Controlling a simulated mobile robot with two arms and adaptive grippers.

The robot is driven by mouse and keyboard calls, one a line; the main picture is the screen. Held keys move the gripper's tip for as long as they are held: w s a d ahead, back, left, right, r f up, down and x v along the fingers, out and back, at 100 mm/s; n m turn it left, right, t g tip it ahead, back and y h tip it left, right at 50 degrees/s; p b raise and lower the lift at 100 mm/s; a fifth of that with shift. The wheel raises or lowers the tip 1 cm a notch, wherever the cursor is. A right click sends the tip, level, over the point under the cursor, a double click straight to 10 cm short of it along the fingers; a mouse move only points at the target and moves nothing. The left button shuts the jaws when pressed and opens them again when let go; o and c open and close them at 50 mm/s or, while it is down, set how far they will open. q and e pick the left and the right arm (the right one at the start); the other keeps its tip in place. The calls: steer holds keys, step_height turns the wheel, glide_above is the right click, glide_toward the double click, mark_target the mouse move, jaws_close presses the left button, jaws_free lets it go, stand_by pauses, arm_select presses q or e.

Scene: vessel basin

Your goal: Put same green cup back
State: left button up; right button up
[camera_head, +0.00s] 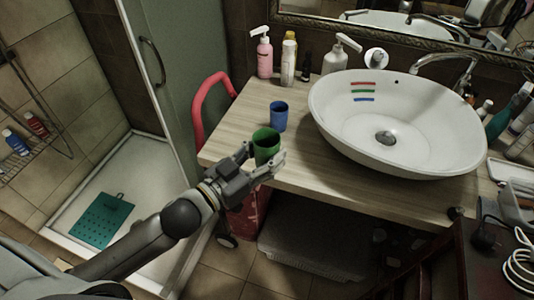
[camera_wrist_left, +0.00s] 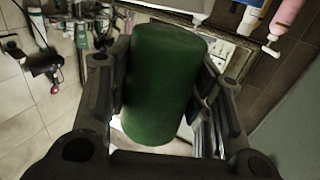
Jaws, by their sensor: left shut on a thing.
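The green cup (camera_head: 266,146) is at the front left part of the wooden counter in the head view, with its open top facing up. My left gripper (camera_head: 262,160) is shut on the cup, with a finger on each side of it. In the left wrist view the green cup (camera_wrist_left: 162,85) fills the space between the fingers. Whether its base touches the counter is hard to tell. A blue cup (camera_head: 278,116) stands upright on the counter just behind the green one. My right gripper is not in view.
The wooden counter (camera_head: 300,165) carries a white basin (camera_head: 395,125) with red, green and blue stripes inside. Pink (camera_head: 264,52) and white bottles stand at the back. A red curved handle (camera_head: 200,100) rises at the counter's left edge. The counter between blue cup and basin is narrow.

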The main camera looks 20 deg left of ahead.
mark_target(267, 140)
arm_select(q)
steer(key=w+a+f, duration=0.1)
steer(key=w+f, duration=0.1)
steer(key=w, duration=0.1)
steer(key=w+a+f, duration=0.1)
steer(key=w+f, duration=0.2)
steer(key=w, duration=0.1)
steer(key=w+a+f, duration=0.1)
steer(key=w+f, duration=0.2)
steer(key=w, duration=0.1)
steer(key=shift+w+a+f+p, duration=0.1)
steer(key=shift+w+f+p, duration=0.05)
steer(key=shift+f+p, duration=0.15)
steer(key=shift+w+f, duration=0.15)
steer(key=shift+w+a+f, duration=0.1)
steer(key=shift+w+f, duration=0.05)
steer(key=shift+f, duration=1.55)
steer(key=shift+f+b, duration=0.15)
steer(key=shift+b, duration=0.15)
steer(key=o, duration=1)
steer(key=shift+o, duration=0.2)
